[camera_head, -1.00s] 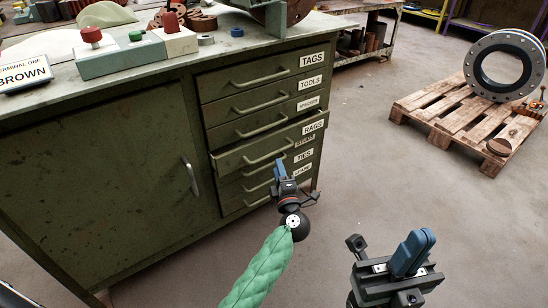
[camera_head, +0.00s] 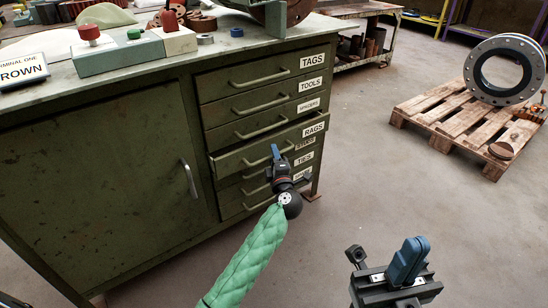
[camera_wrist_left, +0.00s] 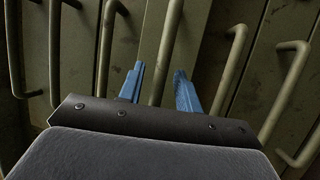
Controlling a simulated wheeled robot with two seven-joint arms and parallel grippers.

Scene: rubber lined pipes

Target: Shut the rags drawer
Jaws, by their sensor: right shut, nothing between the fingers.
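The rags drawer (camera_head: 232,162) is the green drawer with the RAGS label, in the middle of the cabinet's stack. Its front stands out a little past the drawers around it. My left gripper (camera_head: 276,153) is in front of it, by its bar handle. In the left wrist view my left gripper (camera_wrist_left: 158,85) has its blue fingers apart, with a bar handle (camera_wrist_left: 167,40) showing between them. I cannot tell if they touch it. My right gripper (camera_head: 409,260) is shut and empty, over the floor to the right of the cabinet.
Drawers labelled TAGS and TOOLS (camera_head: 245,106) are above and look shut. A cabinet door (camera_head: 110,170) is to the left. A pallet (camera_head: 465,120) with a flanged pipe ring (camera_head: 470,72) stands at the right. The floor between is clear.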

